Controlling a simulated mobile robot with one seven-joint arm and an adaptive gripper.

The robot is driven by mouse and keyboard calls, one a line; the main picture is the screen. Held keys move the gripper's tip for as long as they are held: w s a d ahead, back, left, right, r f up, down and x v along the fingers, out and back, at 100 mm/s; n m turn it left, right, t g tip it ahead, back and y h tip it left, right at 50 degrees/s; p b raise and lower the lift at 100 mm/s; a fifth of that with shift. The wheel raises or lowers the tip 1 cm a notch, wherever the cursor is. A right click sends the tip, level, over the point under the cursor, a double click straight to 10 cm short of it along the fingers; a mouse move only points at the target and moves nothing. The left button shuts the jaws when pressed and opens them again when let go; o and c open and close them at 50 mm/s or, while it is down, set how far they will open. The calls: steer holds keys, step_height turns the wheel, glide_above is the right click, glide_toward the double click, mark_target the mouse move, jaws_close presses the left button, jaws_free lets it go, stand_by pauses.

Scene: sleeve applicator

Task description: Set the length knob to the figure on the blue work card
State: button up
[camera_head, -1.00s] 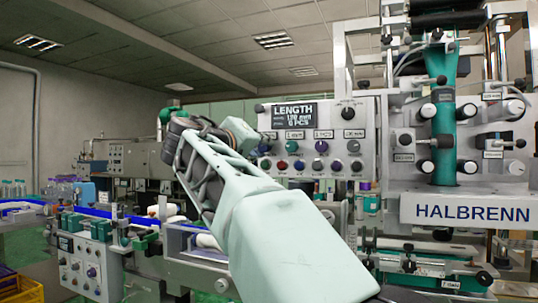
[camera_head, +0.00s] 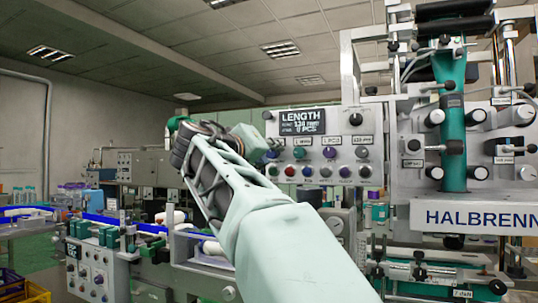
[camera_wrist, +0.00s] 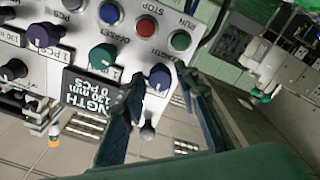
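The control panel's display (camera_head: 303,121) reads LENGTH with what looks like 130 mm and 0 PCS; it appears upside down in the wrist view (camera_wrist: 90,92). The blue knob (camera_wrist: 160,77), beside a LENGTH label, sits at the panel edge. My gripper (camera_wrist: 160,80) is open, with one dark teal finger on each side of this knob in the picture; I cannot tell whether they touch it. In the head view my gripper (camera_head: 256,143) is by the panel's left edge, partly hidden by my arm. I cannot make out a blue work card.
A green knob (camera_wrist: 103,57) and a purple knob (camera_wrist: 43,35) sit beside the blue one. Red (camera_wrist: 181,41), blue (camera_wrist: 145,26) and green (camera_wrist: 109,13) buttons run along the panel. A black knob (camera_head: 355,120) is right of the display.

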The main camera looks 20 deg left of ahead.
steer(key=shift+o, duration=0.5)
steer(key=s, duration=1.2)
steer(key=shift+a, duration=0.45)
